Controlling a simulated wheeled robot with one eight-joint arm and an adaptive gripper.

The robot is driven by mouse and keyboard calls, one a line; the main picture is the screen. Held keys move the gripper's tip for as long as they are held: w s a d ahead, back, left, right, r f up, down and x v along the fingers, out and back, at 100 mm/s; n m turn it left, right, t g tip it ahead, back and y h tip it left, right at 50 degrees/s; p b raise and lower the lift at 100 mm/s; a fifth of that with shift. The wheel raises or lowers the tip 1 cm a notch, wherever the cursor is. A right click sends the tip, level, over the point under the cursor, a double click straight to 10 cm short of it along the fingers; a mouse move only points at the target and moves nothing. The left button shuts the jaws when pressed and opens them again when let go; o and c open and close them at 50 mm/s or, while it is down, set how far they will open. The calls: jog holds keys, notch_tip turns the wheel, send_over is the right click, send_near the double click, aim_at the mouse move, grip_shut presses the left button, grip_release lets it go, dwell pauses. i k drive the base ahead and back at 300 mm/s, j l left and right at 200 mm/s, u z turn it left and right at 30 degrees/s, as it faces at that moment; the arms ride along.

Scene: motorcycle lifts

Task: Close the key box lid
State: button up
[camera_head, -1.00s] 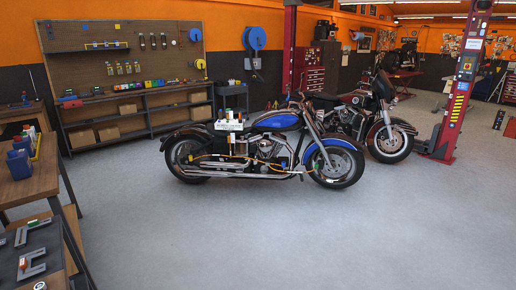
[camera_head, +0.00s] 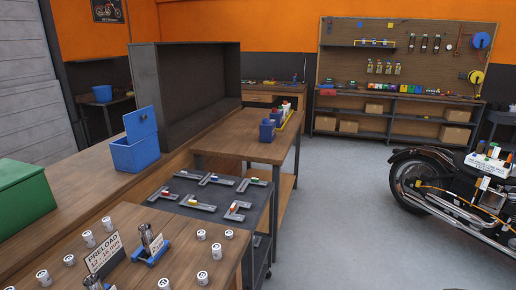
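A blue box (camera_head: 134,156) stands on the long wooden bench at the left, and its lid (camera_head: 140,124) is raised and open. It is the only box I see with an open lid, and it looks like the key box; I see no label on it. Its inside is mostly hidden by its front wall. My gripper is not in view.
A green box (camera_head: 22,197) is left of the blue box. A dark cabinet (camera_head: 190,85) stands behind it. Nearer are a cart (camera_head: 252,212) with metal brackets and a wooden table (camera_head: 190,225) with white cups and a preload sign (camera_head: 104,253). Open floor (camera_head: 335,220) lies right, before a motorcycle (camera_head: 430,180).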

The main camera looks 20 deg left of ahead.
aim_at(140, 124)
jog(key=i+u, duration=0.3)
jog(key=u, duration=0.15)
jog(key=i+l+u, duration=0.15)
jog(key=i+u, duration=0.15)
jog(key=u, duration=0.2)
jog(key=i+l+u, duration=0.25)
jog(key=u, duration=0.2)
jog(key=i+l+u, duration=0.25)
jog(key=u, duration=0.2)
